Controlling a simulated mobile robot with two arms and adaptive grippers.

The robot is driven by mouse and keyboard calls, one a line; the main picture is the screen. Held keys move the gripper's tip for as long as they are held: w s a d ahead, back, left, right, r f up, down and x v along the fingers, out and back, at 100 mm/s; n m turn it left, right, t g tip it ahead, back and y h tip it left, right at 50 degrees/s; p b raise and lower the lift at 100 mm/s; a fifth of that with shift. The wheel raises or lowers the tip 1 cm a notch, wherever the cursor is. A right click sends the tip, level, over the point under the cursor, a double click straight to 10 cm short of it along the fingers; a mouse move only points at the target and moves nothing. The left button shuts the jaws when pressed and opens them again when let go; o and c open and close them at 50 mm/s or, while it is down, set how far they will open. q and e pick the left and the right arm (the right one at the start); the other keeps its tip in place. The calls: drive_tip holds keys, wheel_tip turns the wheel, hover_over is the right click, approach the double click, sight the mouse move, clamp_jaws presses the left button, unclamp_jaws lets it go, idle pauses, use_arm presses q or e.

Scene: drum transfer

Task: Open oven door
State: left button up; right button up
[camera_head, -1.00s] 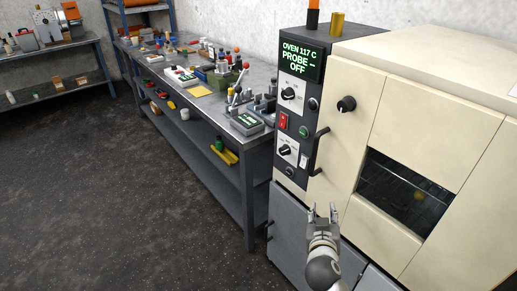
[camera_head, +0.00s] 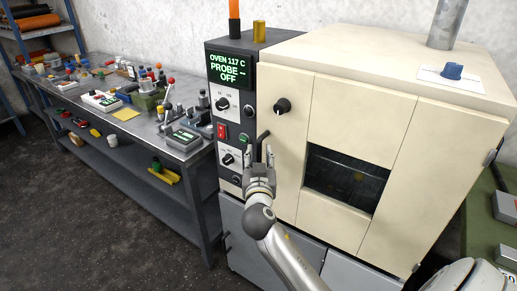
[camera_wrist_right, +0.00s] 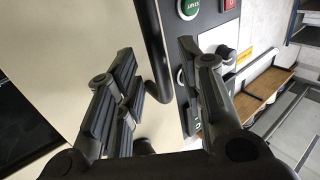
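The cream oven (camera_head: 415,85) stands on a grey base. Its door (camera_head: 335,115) is shut and has a dark window (camera_head: 345,178). A dark bar handle (camera_head: 262,136) stands out at the door's left edge, beside the control panel. My left gripper is not in view.
The dark control panel (camera_head: 229,100) is left of the door, with a display, knobs and buttons close to my gripper. A black knob (camera_head: 282,106) sticks out of the oven front above the handle. A grey workbench (camera_head: 190,153) with tools stands at left.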

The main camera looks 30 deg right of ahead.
drive_tip(key=shift+x, duration=1.25)
clamp_jaws()
